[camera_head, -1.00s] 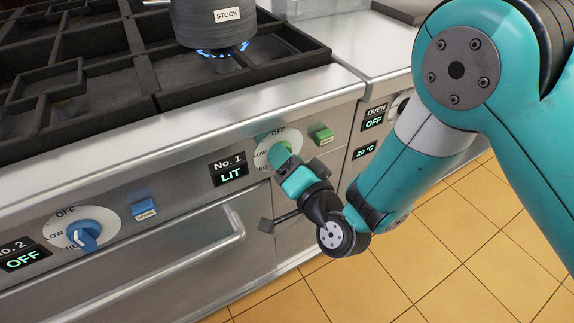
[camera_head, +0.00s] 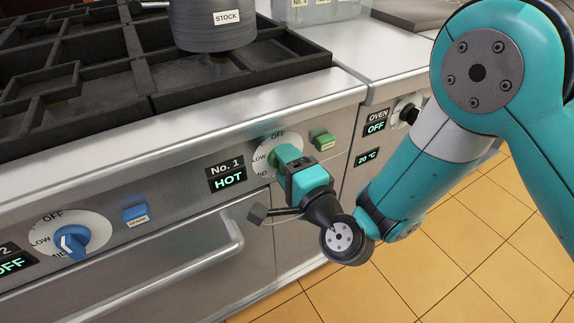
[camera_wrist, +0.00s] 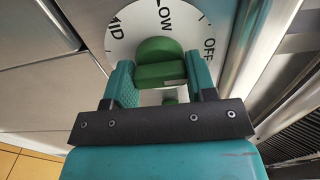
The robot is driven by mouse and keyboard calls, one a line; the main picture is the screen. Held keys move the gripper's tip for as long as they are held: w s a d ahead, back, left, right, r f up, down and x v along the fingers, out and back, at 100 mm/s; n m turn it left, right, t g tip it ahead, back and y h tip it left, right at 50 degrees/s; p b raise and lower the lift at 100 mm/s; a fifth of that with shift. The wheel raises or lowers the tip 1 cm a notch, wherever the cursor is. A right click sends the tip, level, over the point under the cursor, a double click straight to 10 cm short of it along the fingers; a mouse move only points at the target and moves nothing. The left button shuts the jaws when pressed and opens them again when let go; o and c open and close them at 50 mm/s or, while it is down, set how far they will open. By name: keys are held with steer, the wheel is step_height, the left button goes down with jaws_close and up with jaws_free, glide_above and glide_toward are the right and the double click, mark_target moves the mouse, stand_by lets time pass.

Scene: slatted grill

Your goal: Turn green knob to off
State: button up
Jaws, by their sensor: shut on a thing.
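The green knob (camera_wrist: 160,62) sits on a white dial (camera_wrist: 119,38) marked OFF, LOW and MID. My gripper (camera_wrist: 160,78) has a finger on each side of the knob and is shut on it. In the head view my gripper (camera_head: 286,158) is at the dial (camera_head: 260,162) and hides most of the knob. I cannot tell exactly which mark the knob points to. The No. 1 display (camera_head: 227,177) beside it reads HOT. The stock pot (camera_head: 213,25) stands on the burner above, with no flame showing under it.
A blue knob (camera_head: 73,241) on its own dial and a blue button (camera_head: 135,213) are at the left. A green button (camera_head: 324,141) is just right of the dial. An oven handle (camera_head: 190,265) runs below. The oven display (camera_head: 376,127) reads OFF.

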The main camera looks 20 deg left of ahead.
stand_by(0.4)
steer(key=o, duration=0.9)
steer(key=shift+o, duration=0.2)
